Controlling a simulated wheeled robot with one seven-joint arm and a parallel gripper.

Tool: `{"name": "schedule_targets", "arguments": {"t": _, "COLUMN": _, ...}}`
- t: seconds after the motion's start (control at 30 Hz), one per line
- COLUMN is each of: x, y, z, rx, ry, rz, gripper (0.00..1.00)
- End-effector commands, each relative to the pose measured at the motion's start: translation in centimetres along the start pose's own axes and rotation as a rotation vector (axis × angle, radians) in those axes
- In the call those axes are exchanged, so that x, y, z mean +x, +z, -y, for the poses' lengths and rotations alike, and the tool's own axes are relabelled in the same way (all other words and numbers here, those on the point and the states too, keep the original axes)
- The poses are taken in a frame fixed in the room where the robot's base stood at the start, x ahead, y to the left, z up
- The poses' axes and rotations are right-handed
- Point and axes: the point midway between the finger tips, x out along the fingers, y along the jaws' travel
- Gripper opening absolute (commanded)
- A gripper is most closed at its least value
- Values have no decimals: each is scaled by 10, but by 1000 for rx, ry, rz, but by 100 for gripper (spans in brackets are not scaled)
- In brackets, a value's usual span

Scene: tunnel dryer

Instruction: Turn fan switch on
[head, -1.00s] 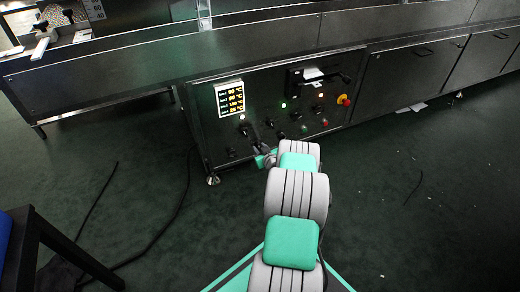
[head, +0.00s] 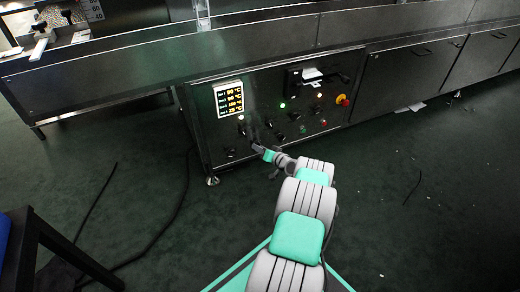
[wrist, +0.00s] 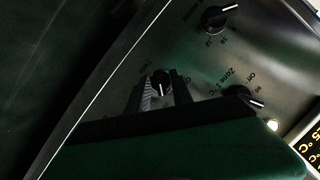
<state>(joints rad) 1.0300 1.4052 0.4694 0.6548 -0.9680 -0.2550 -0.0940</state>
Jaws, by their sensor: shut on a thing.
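The fan switch (wrist: 161,78) is a small black rotary knob on the dark control panel, with a pale mark on it. A label partly hidden beside it is too dark to read surely. My gripper (wrist: 159,94) has one finger on each side of the knob and is shut on it. In the head view my gripper (head: 256,148) is at the lower left part of the panel (head: 208,130), below the lit display. The knob itself is hidden or too small to tell there.
The Zone 1 knob (wrist: 240,93) is close to my gripper. Another black knob (wrist: 215,18) is at the top of the wrist view. The lit display (head: 228,99) and the red and yellow stop button (head: 342,99) are on the same panel. Cables lie on the floor.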

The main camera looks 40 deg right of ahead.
Motion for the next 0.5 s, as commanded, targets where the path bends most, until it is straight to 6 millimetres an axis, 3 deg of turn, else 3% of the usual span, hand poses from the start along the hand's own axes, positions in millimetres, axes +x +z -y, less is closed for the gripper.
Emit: {"name": "schedule_targets", "arguments": {"t": 0.5, "x": 0, "y": 1, "z": -1, "rx": 57, "ry": -22, "rz": 1, "gripper": 0}}
